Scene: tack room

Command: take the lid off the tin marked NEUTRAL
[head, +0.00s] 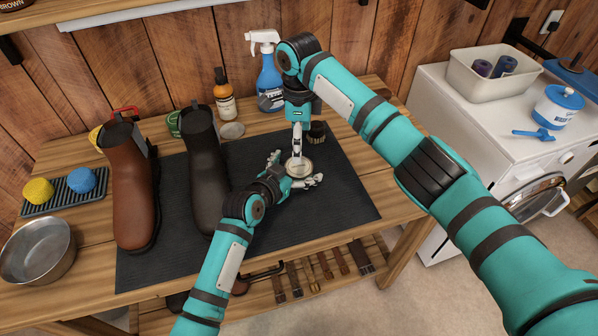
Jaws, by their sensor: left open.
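A small round tin (300,168) with a pale top stands on the dark mat (345,200); its marking is too small to read. My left gripper (296,171) is open, with its fingers spread on either side of this tin; I cannot tell whether they touch it. My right gripper (297,151) points straight down just over the tin's top. Its fingers look close together, but whether they hold the lid is unclear. A green tin (173,124) and a yellow tin (95,138) are partly hidden behind the boots. A flat silvery disc (231,130) lies behind the mat.
A brown boot (133,195) and a dark boot (208,180) stand left of my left gripper. A blue spray bottle (269,75), an amber bottle (224,98) and a brush (317,132) are at the back. A metal bowl (38,250) stands at left. The mat's right part is clear.

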